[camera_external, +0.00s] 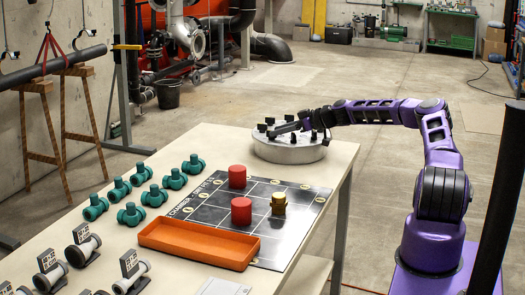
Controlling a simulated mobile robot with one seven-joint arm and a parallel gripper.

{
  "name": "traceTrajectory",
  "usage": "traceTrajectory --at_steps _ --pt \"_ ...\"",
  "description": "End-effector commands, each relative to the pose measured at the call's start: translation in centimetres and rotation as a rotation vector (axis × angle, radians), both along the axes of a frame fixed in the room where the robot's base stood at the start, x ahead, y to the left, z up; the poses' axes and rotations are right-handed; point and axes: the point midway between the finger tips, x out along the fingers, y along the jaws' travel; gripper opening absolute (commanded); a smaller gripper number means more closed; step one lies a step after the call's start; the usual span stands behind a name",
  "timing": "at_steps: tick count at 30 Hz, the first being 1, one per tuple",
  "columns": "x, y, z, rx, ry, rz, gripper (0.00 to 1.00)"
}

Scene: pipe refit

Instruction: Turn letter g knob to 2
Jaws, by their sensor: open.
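A round grey panel (287,152) stands on the far right end of the table. Several small black knobs stand on its top. One black knob (261,127) shows at its left edge. The knob letters and the numbers are too small to read, so I cannot tell which knob is g or where it points. My gripper (277,131) is low over the panel's top, reaching in from the right. It is open. Its dark fingers blend with the black knobs, and I cannot tell whether a knob is between them or touching them.
Bare tabletop lies left of the panel.

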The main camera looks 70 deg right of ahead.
Motion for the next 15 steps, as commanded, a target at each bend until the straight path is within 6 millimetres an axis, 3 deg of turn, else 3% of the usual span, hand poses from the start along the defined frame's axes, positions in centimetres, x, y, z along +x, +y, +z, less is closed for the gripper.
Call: traceTrajectory --at_steps 6,15 --pt "1.5 0.0 -0.7 0.001 0.001 0.0 0.45" --pt "1.6 0.0 -0.7 0.0 0.001 0.001 0.43"
